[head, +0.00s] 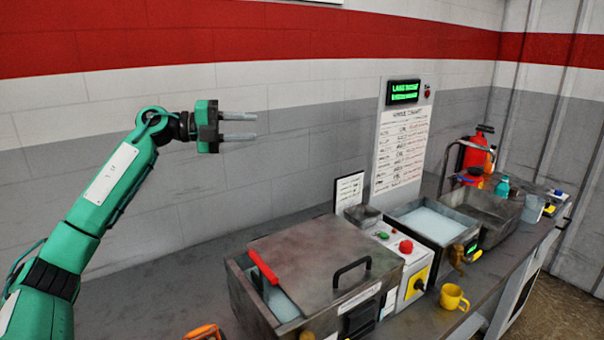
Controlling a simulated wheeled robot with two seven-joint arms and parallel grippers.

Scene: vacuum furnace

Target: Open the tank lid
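The tank lid (322,251) is a flat brown-grey metal plate lying on a metal tank (252,301) at the bottom centre. A black bar handle (352,267) is on the lid's right part, and a red bar (263,267) lies along its left side. Pale contents show in a gap at the tank's left front. My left gripper (238,127) is open and empty, with its two fingers pointing right. It is raised in front of the wall, well above and left of the lid, touching nothing. My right gripper is not in view.
A control box (398,257) with a red button stands right of the tank. Beyond it are an open basin (428,224) of pale contents and a dark basin (484,214). A yellow mug (453,297) stands near the bench's front edge. The bench (150,290) left of the tank is mostly clear.

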